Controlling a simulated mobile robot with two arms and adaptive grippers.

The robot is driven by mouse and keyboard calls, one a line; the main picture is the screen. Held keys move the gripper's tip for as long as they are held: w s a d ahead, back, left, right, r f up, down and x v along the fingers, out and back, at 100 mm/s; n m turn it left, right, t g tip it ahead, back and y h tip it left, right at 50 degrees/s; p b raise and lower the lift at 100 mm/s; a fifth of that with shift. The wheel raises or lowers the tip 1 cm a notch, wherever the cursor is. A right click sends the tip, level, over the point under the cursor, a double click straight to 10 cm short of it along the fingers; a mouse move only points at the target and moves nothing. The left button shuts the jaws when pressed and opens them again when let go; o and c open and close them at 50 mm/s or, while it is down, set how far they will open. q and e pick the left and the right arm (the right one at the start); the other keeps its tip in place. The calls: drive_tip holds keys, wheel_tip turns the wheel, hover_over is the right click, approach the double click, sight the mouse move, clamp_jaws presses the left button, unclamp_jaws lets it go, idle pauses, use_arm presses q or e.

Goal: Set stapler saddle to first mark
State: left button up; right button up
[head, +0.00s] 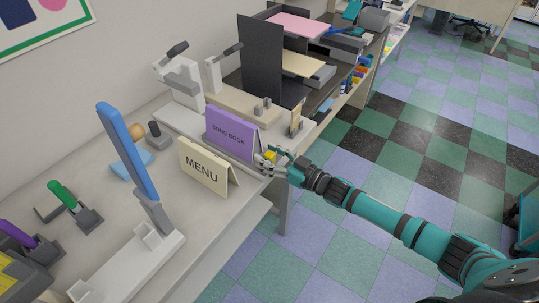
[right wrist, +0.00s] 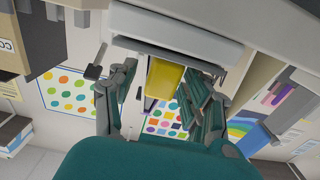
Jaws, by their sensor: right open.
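A small yellow block (head: 270,156), possibly the stapler saddle, sits at the front edge of the counter beside the purple SONG BOOK booklet. My right gripper (head: 274,166) is at this block. In the right wrist view the yellow block (right wrist: 164,77) shows between the open fingers (right wrist: 160,100), below a grey bar (right wrist: 178,50). I cannot tell whether a finger touches it. A pale machine with a grey handle (head: 184,82) and a long beige base (head: 238,104) stand behind the booklet; which one is the stapler is unclear. No marks are readable. My left gripper is out of view.
The purple SONG BOOK booklet (head: 231,136) and cream MENU card (head: 203,167) stand tented near my right gripper. A white device with a raised blue arm (head: 128,148) stands on the left. A black upright panel (head: 262,60) rises behind. The checkered floor at right is open.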

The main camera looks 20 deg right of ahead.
clamp_jaws()
idle(0.3)
drive_tip(key=shift+b+x, duration=0.7)
drive_tip(key=shift+x, duration=1.4)
unclamp_jaws()
drive_tip(key=shift+d, duration=0.1)
drive_tip(key=v, duration=1.2)
